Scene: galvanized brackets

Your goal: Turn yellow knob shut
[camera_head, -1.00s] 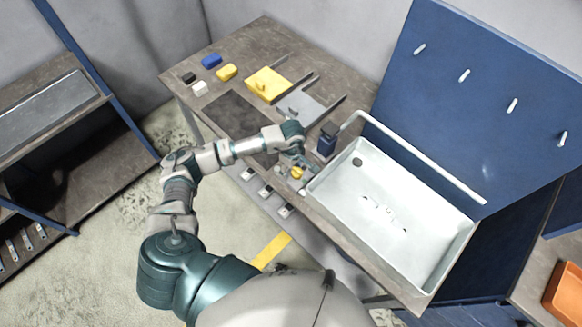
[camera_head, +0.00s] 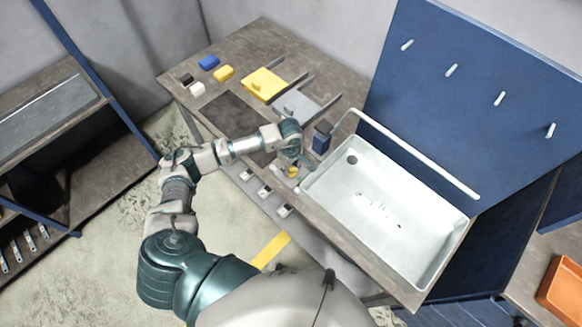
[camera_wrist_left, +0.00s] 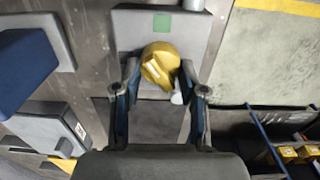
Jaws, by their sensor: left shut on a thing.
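The yellow knob (camera_wrist_left: 160,62) sits on a grey base plate (camera_wrist_left: 197,40) in the left wrist view; its raised grip bar lies aslant. A green square (camera_wrist_left: 162,22) marks the plate beyond it. My left gripper (camera_wrist_left: 159,70) has a finger on each side of the knob and is shut on it. In the head view the knob (camera_head: 292,172) is small and partly hidden under my left gripper (camera_head: 290,165), near the bench's front edge by the sink. My right gripper is not in view.
The white sink (camera_head: 425,220) with its rail lies right of the knob. A dark blue box (camera_head: 321,138) stands close to my gripper. Yellow (camera_head: 263,84) and grey (camera_head: 297,106) brackets and several small blocks lie farther back on the bench (camera_head: 262,35).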

